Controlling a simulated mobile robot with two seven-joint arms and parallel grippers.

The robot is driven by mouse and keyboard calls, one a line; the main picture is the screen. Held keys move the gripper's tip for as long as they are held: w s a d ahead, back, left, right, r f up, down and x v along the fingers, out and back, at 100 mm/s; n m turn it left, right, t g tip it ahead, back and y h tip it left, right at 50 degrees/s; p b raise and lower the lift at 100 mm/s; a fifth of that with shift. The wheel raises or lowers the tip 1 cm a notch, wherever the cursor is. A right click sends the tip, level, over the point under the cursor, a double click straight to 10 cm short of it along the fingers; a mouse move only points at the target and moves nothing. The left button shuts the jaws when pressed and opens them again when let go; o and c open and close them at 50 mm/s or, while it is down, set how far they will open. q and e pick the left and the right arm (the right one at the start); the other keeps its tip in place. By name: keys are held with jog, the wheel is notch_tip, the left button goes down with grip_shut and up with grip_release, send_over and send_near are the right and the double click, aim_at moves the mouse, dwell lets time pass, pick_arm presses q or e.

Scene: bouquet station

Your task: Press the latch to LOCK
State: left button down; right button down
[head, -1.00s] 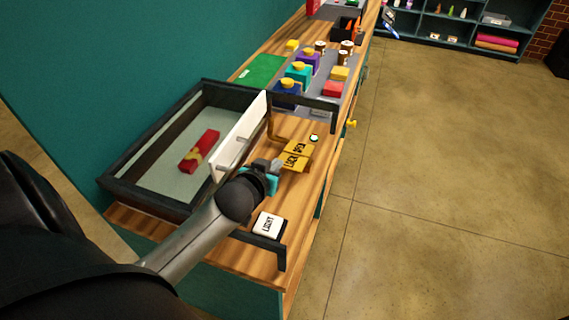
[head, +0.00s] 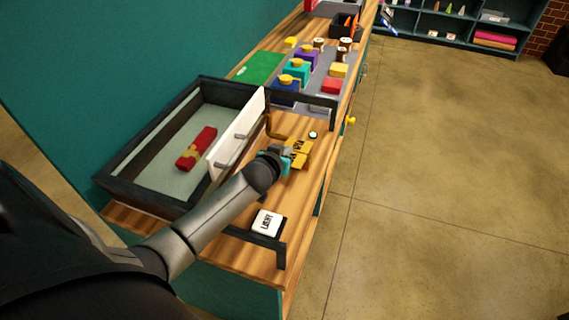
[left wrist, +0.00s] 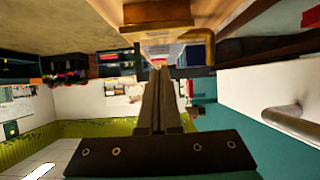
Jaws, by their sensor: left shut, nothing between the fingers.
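The yellow latch plate (head: 303,149) with dark lettering sits on the wooden counter, right of the white panel with handles (head: 236,134). My left gripper (head: 284,151) is shut and empty, at the near-left side of the plate, covering part of its lettering. Whether it touches the plate cannot be told. A small round greenish light (head: 313,135) shows just beyond the plate. My right gripper is not in view.
A dark-framed bin (head: 150,150) with a red wrapped piece (head: 196,148) lies left of the panel. A white LIGHT switch (head: 267,222) and a dark rail (head: 262,240) are at the near end. Coloured blocks stand farther along the counter.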

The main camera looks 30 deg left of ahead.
pick_arm(q)
jog(key=shift+s+d+f, duration=0.1)
jog(key=shift+s+f, duration=0.2)
jog(key=shift+f, duration=0.6)
jog(key=shift+s+d+f, duration=0.1)
jog(key=shift+s+f, duration=0.15)
jog(key=shift+f, duration=0.65)
jog(key=shift+s+d+f+b, duration=0.1)
jog(key=shift+s+f+b, duration=0.25)
jog(key=shift+f, duration=0.35)
jog(key=shift+s+f+b, duration=0.2)
jog(key=shift+f+b, duration=0.2)
jog(key=shift+f, duration=0.3)
jog(key=shift+r, duration=0.1)
jog(key=shift+r, duration=0.25)
notch_tip(320, 180, up, 19)
jog(key=p, duration=0.3)
jog(key=shift+r, duration=0.2)
